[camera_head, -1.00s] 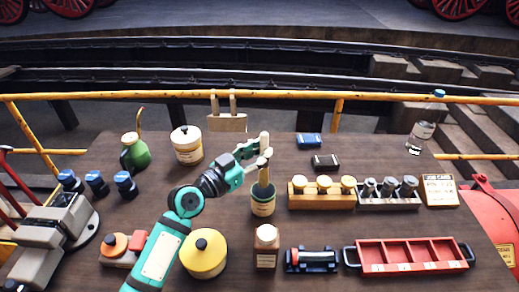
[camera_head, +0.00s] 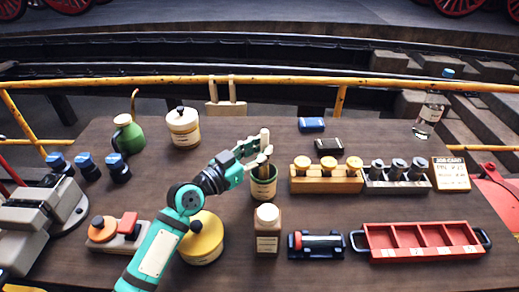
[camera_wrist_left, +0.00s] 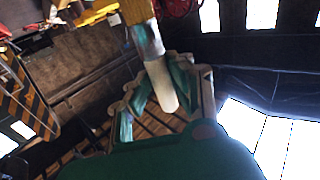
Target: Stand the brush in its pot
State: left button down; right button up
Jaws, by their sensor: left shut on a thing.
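The brush (camera_head: 265,138) stands nearly upright with its pale end at the top. My left gripper (camera_head: 263,155) is shut on it, above the dark green pot (camera_head: 263,187) with a cream label. The brush's lower part goes down into the pot's mouth, and its lower end is hidden there. I cannot tell whether it touches the bottom. In the left wrist view the brush (camera_wrist_left: 160,85) runs between my left fingers (camera_wrist_left: 166,92), showing a whitish end, a grey band and a wooden part. My right gripper is in neither view.
A cream bottle (camera_head: 267,218) stands just in front of the pot, and a yellow tin (camera_head: 203,240) is below my left forearm. A wooden rack (camera_head: 325,184) with round-topped pieces is close on the right. A red tray (camera_head: 420,256) lies front right. Table behind the pot is mostly clear.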

pick_arm(q)
jog(key=shift+f, duration=0.1)
jog(key=c, duration=1.1)
grip_release()
jog(key=shift+s+a+f, duration=0.1)
jog(key=shift+s+a, duration=0.05)
jog(key=shift+s, duration=0.05)
jog(key=v, duration=1.1)
jog(key=shift+s+a, duration=0.15)
jog(key=shift+s, duration=0.05)
